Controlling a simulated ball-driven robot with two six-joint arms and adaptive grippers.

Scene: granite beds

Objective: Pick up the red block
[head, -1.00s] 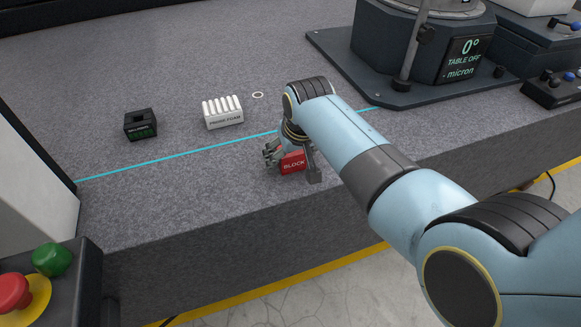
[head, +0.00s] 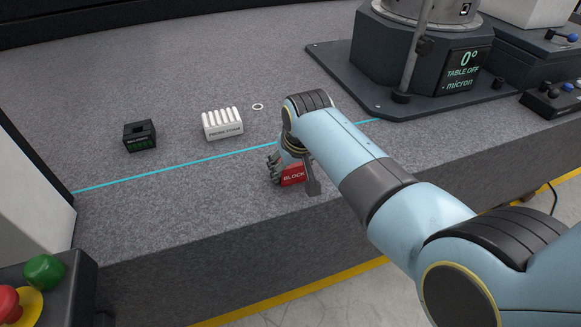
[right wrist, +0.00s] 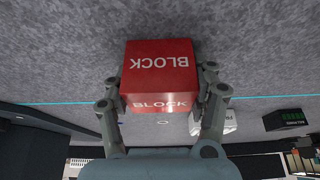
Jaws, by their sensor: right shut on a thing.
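The red block (head: 293,176), lettered BLOCK, is near the front edge of the granite bed in the head view. My right gripper (head: 293,178) is around it, one finger on each side, and shut on it. In the right wrist view the red block (right wrist: 159,70) fills the space between the two fingers of the right gripper (right wrist: 161,92). I cannot tell whether the block's underside touches the granite. My left gripper is not in view.
A white probe rack (head: 223,124) and a small black box (head: 140,135) stand behind a cyan line (head: 180,166). A small ring (head: 258,106) lies beside the rack. A dark rotary table (head: 425,55) stands at back right. Red and green buttons (head: 44,271) are at lower left.

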